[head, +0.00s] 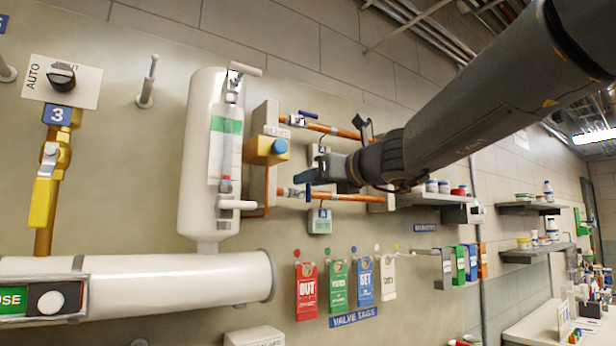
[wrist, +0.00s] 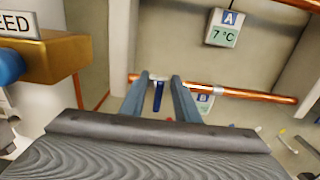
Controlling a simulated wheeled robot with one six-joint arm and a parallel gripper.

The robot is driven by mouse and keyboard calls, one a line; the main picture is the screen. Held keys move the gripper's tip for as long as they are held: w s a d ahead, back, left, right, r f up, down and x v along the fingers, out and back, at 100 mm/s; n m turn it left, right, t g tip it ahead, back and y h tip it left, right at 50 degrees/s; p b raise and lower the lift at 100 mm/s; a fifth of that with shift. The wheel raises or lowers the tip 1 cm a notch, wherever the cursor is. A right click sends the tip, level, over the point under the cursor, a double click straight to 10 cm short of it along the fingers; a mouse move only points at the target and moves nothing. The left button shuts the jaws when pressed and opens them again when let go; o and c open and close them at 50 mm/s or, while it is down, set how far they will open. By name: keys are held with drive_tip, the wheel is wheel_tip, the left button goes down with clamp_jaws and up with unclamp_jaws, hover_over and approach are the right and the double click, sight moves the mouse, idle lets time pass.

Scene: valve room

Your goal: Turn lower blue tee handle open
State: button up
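The lower blue tee handle (head: 308,191) sits on the lower copper pipe and looks crosswise to it. In the wrist view the blue handle (wrist: 158,96) shows between my two fingers, with a gap on each side. My gripper (head: 322,172) comes in from the right in the head view, its fingertips close to the handle. In the wrist view my gripper (wrist: 160,80) is open, its tips at the lower pipe. Whether a finger touches the handle I cannot tell. The upper blue handle (head: 308,114) lies roughly along the upper pipe.
A yellow-brown block with a blue knob (head: 280,146) is left of the pipes. Gauge A (wrist: 222,28) hangs above the lower pipe (wrist: 255,95), gauge B (head: 320,221) below it. Valve tags (head: 337,285) hang lower. A shelf (head: 435,200) is at the right.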

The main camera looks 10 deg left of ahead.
drive_tip(key=shift+w+a, duration=0.45)
drive_tip(key=shift+a, duration=0.05)
clamp_jaws()
